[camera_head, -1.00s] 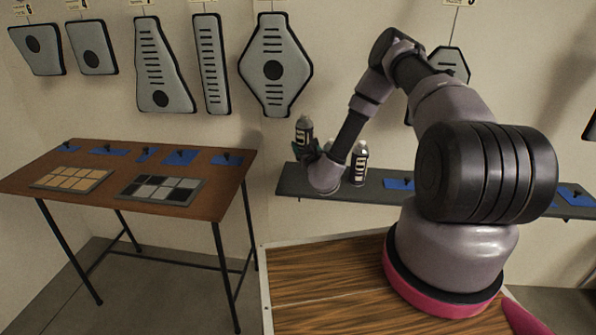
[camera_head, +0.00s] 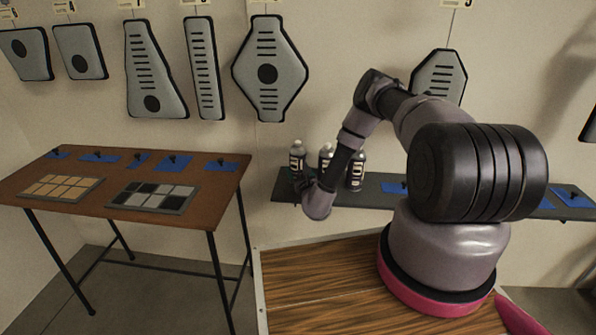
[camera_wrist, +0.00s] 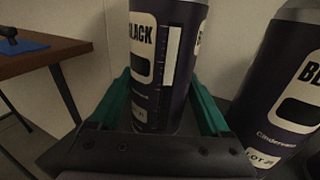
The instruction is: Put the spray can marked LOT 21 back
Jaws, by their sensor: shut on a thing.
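A dark spray can with a pale label reading BLACK (camera_wrist: 160,45) stands between the green fingers of my gripper (camera_wrist: 165,108), which is shut on it. In the head view this held can (camera_head: 297,158) is upright at the left end of the wall shelf (camera_head: 440,202). I cannot tell whether its base touches the shelf. Its lot mark is not readable. A second, similar can (camera_wrist: 280,90) stands close to the right in the wrist view; its label shows LOT and a partly unclear number. In the head view, two cans (camera_head: 325,155) (camera_head: 358,171) stand right of the held one; my arm partly hides the middle one.
A brown table (camera_head: 225,180) with blue mats and two gridded trays (camera_head: 60,187) (camera_head: 150,197) stands to the left. Grey panels (camera_head: 268,70) hang on the wall above. Blue mats (camera_head: 395,188) lie farther right along the shelf. A wood-topped surface (camera_head: 320,275) is in front.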

